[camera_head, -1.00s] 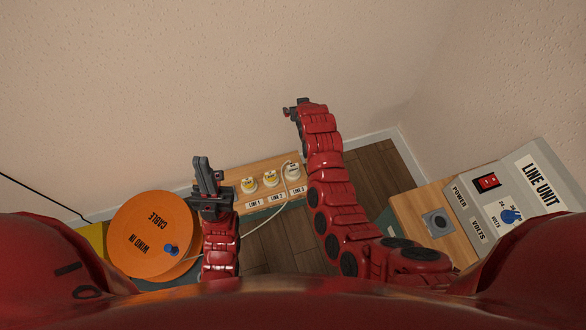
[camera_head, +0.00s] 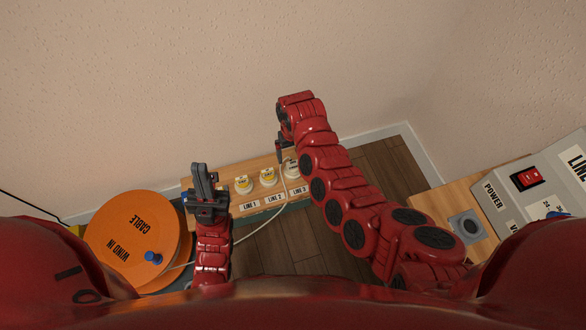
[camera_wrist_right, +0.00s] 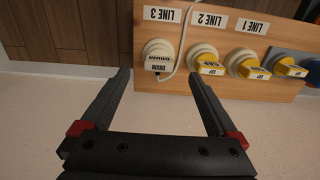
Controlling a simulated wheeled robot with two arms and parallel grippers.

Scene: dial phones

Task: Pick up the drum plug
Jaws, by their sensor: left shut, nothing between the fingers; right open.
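The drum plug (camera_wrist_right: 157,62) is a round white plug with a DRUM label and a white cable. It sits in the LINE 3 place of the wooden socket board (camera_wrist_right: 225,88). In the head view the plug (camera_head: 290,167) is partly covered by my right arm. My right gripper (camera_wrist_right: 157,75) is open, with its fingertips pointing toward the plug and one to each side of it in the picture; I cannot tell the remaining distance. In the head view the right gripper (camera_head: 281,153) is just above the plug. My left gripper (camera_head: 203,168) is shut and empty, left of the LINE 1 plug.
Yellow-and-white plugs stand at LINE 1 (camera_head: 243,184) and LINE 2 (camera_head: 268,177), close beside the drum plug. An orange cable drum (camera_head: 135,235) with a blue knob stands at left. A grey line unit (camera_head: 530,200) stands at right. The wall is close behind the board.

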